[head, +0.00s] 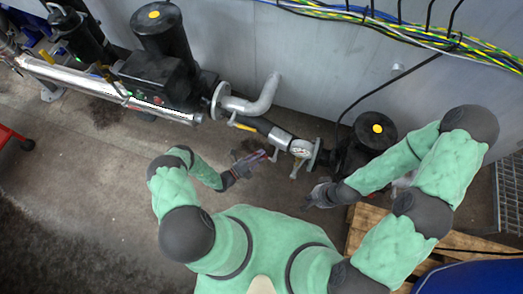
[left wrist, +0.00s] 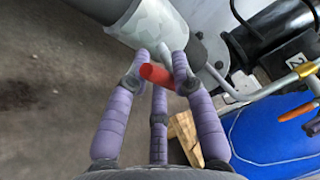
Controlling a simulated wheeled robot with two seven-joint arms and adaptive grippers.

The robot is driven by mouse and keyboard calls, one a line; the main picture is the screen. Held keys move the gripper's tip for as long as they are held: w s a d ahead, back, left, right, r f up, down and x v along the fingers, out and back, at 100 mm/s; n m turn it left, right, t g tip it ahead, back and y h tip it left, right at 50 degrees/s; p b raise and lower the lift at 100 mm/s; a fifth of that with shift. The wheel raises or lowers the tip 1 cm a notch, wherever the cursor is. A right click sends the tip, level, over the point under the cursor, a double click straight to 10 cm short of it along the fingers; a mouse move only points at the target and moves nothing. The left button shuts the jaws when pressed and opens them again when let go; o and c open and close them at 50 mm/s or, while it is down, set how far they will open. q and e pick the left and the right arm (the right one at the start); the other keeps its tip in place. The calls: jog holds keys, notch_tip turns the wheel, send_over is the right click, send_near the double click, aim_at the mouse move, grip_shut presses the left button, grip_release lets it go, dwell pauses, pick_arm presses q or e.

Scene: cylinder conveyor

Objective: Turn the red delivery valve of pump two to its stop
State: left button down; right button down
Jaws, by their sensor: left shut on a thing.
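The red valve handle (left wrist: 157,75) sits between the fingers of my left gripper (left wrist: 160,65) in the left wrist view, beside a grey pipe body. My left gripper (head: 250,165) is shut on this handle; in the head view only a little red (head: 262,155) shows past the fingers. A black pump (left wrist: 285,40) marked 2 is at upper right in the left wrist view. My right gripper (head: 320,194) is near the pipe's right end, apart from the handle; its fingers are too small to read.
A wooden pallet (head: 366,220) and a blue drum (head: 470,278) are at right.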

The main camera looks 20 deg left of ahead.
pick_arm(q)
jog(key=shift+f, duration=0.1)
jog(key=shift+f+n+t, duration=0.3)
jog(key=shift+n+t, duration=0.2)
jog(key=shift+n, duration=0.2)
jog(key=c, duration=1)
grip_release()
jog(key=v, duration=1.2)
jog(key=shift+f, duration=0.1)
jog(key=shift+a, duration=0.1)
